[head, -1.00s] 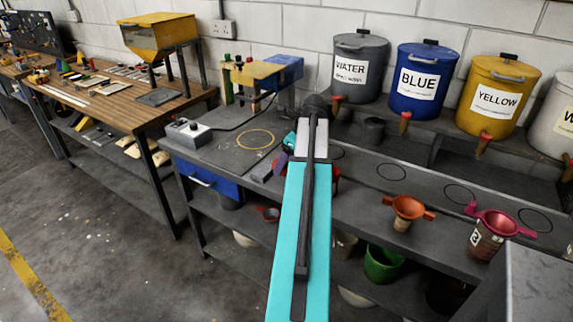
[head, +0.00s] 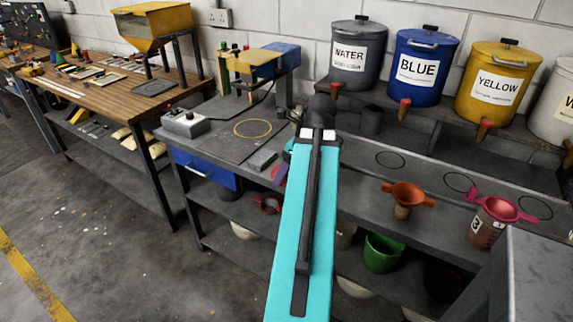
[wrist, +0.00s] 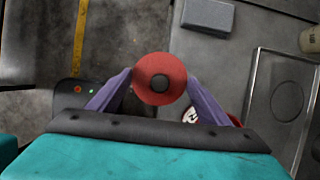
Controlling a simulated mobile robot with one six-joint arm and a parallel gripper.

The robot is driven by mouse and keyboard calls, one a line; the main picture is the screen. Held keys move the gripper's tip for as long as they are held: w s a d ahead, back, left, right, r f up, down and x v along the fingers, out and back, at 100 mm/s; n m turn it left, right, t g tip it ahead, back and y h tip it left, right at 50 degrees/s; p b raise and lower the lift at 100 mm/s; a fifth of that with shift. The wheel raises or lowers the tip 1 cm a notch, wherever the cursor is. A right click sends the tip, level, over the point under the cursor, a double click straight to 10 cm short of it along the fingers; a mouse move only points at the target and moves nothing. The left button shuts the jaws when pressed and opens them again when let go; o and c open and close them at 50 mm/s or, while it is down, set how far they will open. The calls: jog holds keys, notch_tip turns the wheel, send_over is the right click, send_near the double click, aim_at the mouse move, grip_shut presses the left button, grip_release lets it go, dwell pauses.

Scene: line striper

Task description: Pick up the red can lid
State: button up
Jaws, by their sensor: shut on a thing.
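The red can lid (wrist: 158,97) is round with a dark knob at its centre, in the middle of the wrist view. My gripper (wrist: 160,82) is shut on it, one purple finger at each side of its rim. Just below and right of the lid, a can (wrist: 196,116) with a red rim and white label is partly hidden by the right finger. The lid sits to one side of this can in that view. In the head view my arm hides most of the gripper; a small red patch (head: 281,173) left of the arm may be the lid.
A grey block (head: 262,160) lies on the bench near my gripper, also in the wrist view (wrist: 207,15). A grey control box (head: 186,122) stands at the bench's left. Orange (head: 408,194) and pink (head: 500,207) funnels stand at right. Labelled drums line the back shelf.

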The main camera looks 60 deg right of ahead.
jog(key=shift+s+a+f+b, duration=0.2)
jog(key=shift+a+b, duration=0.05)
jog(key=shift+b, duration=0.3)
jog(key=shift+s+a+b, duration=0.2)
jog(key=shift+a+b, duration=0.05)
jog(key=shift+b, duration=0.5)
jog(key=shift+s+a+r+b, duration=0.25)
jog(key=shift+s+a+b, duration=0.25)
jog(key=shift+b, duration=0.4)
jog(key=shift+w+a, duration=0.1)
